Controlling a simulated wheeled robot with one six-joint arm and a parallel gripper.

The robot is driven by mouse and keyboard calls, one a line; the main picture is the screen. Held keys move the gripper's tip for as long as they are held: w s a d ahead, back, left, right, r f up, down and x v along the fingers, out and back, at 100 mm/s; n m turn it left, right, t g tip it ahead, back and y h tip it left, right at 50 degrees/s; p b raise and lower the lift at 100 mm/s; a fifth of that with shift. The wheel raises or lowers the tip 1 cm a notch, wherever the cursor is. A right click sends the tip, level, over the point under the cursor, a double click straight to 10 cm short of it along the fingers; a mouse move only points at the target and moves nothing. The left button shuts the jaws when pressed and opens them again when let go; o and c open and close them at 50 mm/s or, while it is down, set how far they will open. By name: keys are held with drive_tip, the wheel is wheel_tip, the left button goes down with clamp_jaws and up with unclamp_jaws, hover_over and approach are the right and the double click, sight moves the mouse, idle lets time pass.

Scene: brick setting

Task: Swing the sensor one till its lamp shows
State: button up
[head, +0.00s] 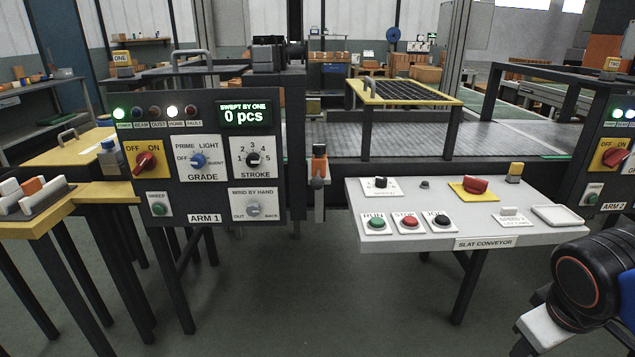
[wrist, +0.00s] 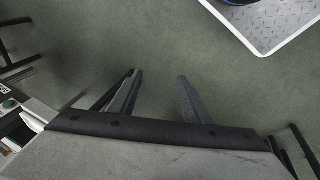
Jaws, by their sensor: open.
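A small orange-and-black unit (head: 319,165), which looks like the sensor, stands on a bracket at the conveyor's front edge, just right of the ARM 1 panel (head: 225,205). On that panel's lamp row, the POWER lamp (head: 120,113) is lit green and the HOME lamp (head: 172,112) is lit white. The BEAM lamp (head: 138,113) looks dark. My gripper (wrist: 160,97) is open and empty in the wrist view, over bare green floor. In the head view my arm is at the lower right, well away from the unit; my fingers do not show there.
The grey SLAT CONVEYOR desk (head: 385,233) with buttons and a red switch (head: 475,186) stands between the unit and my arm. The conveyor (head: 390,139) runs behind it. The floor in front is clear.

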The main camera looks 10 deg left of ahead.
drive_tip(key=w+a+r+n+t+h, duration=0.25)
drive_tip(key=w+a+n+h, duration=0.2)
drive_tip(key=w+n, duration=0.5)
drive_tip(key=n+t+y, duration=0.5)
drive_tip(key=n+t, duration=0.7)
drive_tip(key=n, duration=1.1)
approach(316, 186)
drive_tip(key=w, duration=1.1)
drive_tip(key=shift+w+d, duration=0.3)
drive_tip(key=shift+w, duration=0.1)
drive_tip(key=shift+c, duration=0.2)
clamp_jaws()
